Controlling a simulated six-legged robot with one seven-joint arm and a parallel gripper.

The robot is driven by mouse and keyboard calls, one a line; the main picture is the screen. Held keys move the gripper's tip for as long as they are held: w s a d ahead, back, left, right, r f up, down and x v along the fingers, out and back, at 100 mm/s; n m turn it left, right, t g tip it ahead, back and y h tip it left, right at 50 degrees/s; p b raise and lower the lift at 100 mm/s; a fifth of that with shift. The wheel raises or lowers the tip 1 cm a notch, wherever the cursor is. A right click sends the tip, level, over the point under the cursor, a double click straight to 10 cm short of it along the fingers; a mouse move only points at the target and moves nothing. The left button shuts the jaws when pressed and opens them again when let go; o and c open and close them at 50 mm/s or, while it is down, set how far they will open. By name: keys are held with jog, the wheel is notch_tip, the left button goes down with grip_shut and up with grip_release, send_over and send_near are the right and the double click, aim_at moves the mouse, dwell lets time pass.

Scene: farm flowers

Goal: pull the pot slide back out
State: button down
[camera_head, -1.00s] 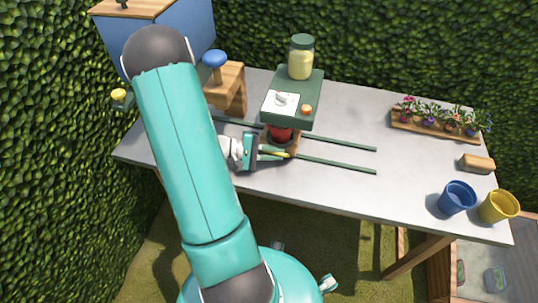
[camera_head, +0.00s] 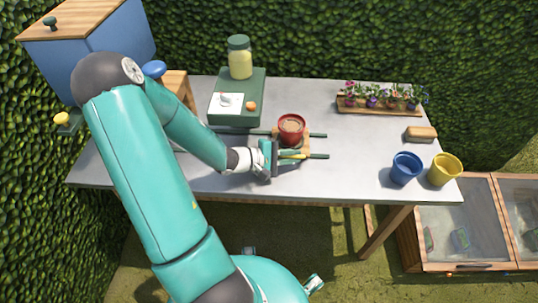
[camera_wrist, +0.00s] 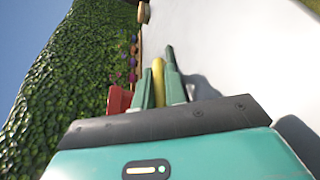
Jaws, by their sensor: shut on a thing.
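The pot slide (camera_head: 304,143) is a small wooden carriage on two green rails (camera_head: 318,156) on the grey table. A red pot (camera_head: 291,126) filled with brown soil stands upright on it, to the right of the green dispenser (camera_head: 237,98). My gripper (camera_head: 283,157) is shut on the slide's yellow handle (camera_head: 291,156) at the near side. In the wrist view the yellow handle (camera_wrist: 158,83) sits between my green fingers, with part of the red pot (camera_wrist: 117,100) at left.
A blue pot (camera_head: 405,169) and a yellow pot (camera_head: 444,170) stand at the table's right end. A flower tray (camera_head: 380,110) and a tan block (camera_head: 421,134) lie behind them. A blue bin (camera_head: 95,55) is at back left.

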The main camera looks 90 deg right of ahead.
jog(key=s, duration=0.5)
jog(key=shift+s+a+r, duration=0.1)
jog(key=shift+s+a, duration=0.15)
jog(key=shift+s, duration=0.05)
jog(key=shift+s, duration=0.1)
jog(key=c, duration=1.5)
grip_release()
jog(key=shift+s, duration=0.15)
jog(key=shift+o, duration=0.2)
jog(key=v, duration=1.4)
jog(key=shift+d, duration=0.1)
